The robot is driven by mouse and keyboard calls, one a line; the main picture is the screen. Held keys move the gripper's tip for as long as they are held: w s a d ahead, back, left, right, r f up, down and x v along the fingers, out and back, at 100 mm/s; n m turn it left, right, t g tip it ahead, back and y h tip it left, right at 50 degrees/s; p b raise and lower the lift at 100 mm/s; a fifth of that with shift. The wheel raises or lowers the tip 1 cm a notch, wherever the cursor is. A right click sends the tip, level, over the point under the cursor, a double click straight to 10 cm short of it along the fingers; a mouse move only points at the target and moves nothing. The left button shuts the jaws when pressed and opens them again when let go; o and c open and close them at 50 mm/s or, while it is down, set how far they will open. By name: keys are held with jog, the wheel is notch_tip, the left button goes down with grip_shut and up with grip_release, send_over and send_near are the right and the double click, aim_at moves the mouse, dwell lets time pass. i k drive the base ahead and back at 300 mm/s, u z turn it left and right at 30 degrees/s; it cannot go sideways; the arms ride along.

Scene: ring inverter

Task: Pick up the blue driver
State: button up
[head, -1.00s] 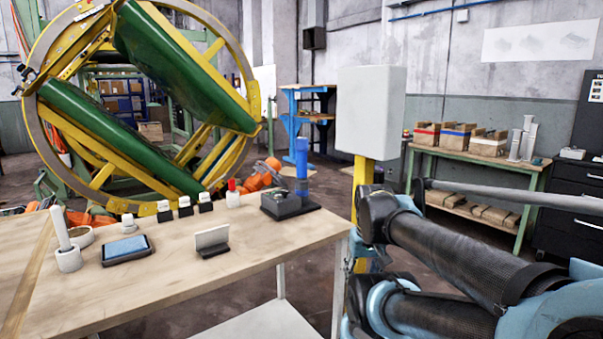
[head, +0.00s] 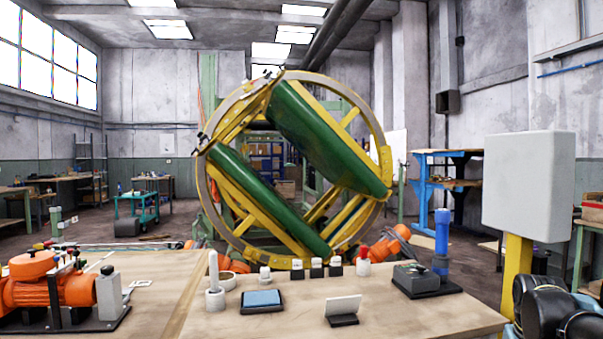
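The blue driver (head: 442,232) stands upright at the right end of the wooden table (head: 400,319). Its lower end meets a dark base (head: 443,286), beside a dark grey box-shaped device (head: 411,278). My gripper is not in view. Only a dark part of my arm shows at the lower right edge, well to the right of the driver and apart from it.
A light grey box on a yellow post (head: 528,185) stands right of the table. On the table are a white card in a holder (head: 343,308), a tablet (head: 262,300), a white upright stick (head: 214,275), several small bottles and an orange machine (head: 50,288).

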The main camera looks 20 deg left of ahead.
aim_at(442, 217)
jog(key=u, duration=1.45)
jog(key=k, duration=0.6)
jog(key=z, duration=1.45)
